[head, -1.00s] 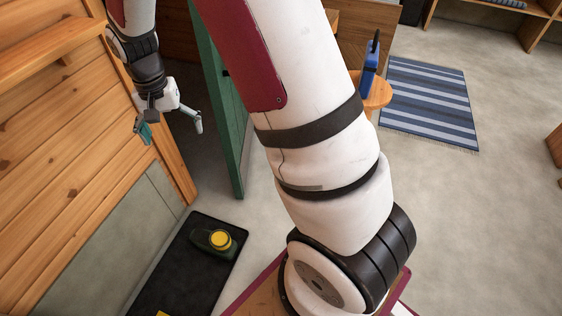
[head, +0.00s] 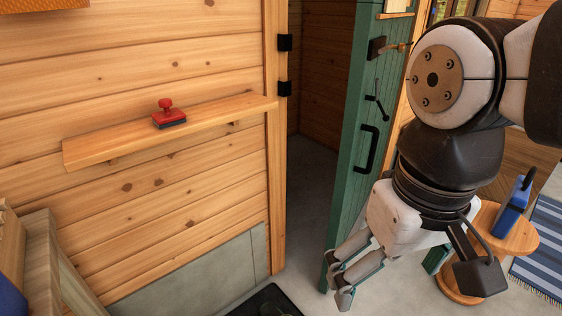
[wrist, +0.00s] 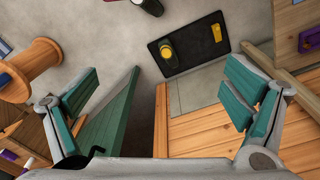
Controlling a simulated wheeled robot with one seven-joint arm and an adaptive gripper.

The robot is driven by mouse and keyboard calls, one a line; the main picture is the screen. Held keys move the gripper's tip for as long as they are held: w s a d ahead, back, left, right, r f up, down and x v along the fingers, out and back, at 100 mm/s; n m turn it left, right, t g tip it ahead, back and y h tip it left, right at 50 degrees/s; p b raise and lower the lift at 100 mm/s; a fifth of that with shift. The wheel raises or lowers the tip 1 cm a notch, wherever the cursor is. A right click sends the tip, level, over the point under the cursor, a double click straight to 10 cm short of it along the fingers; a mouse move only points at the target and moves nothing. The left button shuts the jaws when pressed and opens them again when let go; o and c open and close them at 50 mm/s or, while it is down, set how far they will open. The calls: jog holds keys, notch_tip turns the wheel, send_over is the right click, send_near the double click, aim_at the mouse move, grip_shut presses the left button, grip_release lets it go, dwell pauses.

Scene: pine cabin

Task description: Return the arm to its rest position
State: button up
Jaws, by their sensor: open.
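My gripper (head: 340,278) hangs at the right of the head view, in front of the lower part of the green door. Its fingers point down and to the left. In the wrist view my gripper (wrist: 165,100) has its two teal-padded fingers wide apart with nothing between them. My arm comes in from the right edge of the head view and bends down to the gripper.
The green door (head: 357,150) stands open beside the wall. A wall shelf (head: 215,115) carries a red stamp (head: 168,113). A round wooden table (head: 512,238) with a blue object (head: 515,207) stands at right. A black mat (wrist: 190,45) lies on the floor.

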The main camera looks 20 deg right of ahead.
jog(key=s, duration=0.3)
jog(key=shift+s+f+n, duration=0.15)
jog(key=shift+f+n, duration=0.15)
dwell(0.3)
